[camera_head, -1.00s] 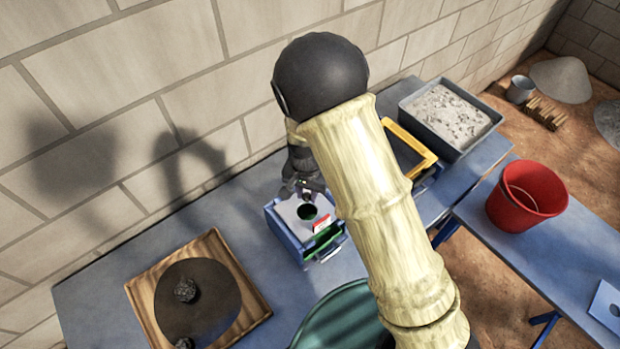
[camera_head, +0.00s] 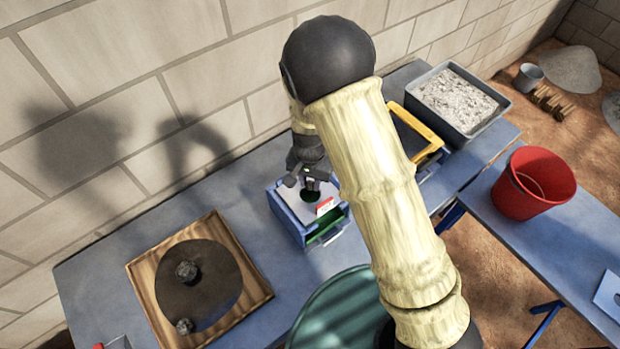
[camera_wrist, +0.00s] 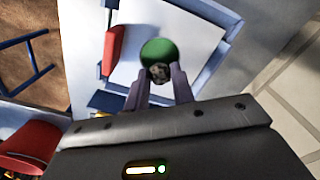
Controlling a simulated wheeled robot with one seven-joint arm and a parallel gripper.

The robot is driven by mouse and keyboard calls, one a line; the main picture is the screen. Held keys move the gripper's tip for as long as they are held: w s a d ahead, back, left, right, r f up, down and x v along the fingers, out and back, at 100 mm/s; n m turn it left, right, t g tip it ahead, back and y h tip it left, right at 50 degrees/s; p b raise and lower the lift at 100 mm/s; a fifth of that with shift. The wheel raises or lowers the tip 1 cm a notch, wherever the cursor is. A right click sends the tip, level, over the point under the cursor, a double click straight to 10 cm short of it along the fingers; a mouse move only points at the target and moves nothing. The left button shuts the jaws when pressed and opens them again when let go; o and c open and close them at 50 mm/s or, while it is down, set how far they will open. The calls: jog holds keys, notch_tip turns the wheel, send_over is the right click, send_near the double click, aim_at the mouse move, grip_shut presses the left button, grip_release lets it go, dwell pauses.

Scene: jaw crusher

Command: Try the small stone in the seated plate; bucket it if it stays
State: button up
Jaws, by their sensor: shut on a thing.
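My gripper (camera_wrist: 157,84) is shut on the small stone (camera_wrist: 160,73), a grey rough lump between the fingertips in the wrist view. Below it is the seated plate (camera_wrist: 192,48), a pale sheet with a round hole showing green inside. The stone overlaps the hole's near edge in that view; I cannot tell whether it touches the plate. In the head view my gripper (camera_head: 311,184) points down over the plate (camera_head: 292,203) in its blue box, and the stone is not clear there. The red bucket (camera_head: 522,197) stands on the right-hand table.
A wooden tray (camera_head: 146,268) with a dark round mat holds two dark stones. A yellow-edged frame (camera_head: 430,150) and a grey bin of pale gravel (camera_head: 458,135) stand right of my arm. A green round thing (camera_head: 330,310) is at the front. The wall is close behind.

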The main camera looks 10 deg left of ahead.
jog(key=shift+f+b, duration=0.8)
jog(key=shift+f, duration=0.6)
jog(key=o, duration=1)
jog(key=shift+o, duration=0.2)
notch_tip(320, 180, up, 18)
jog(key=b, duration=0.2)
jog(key=shift+f, duration=0.25)
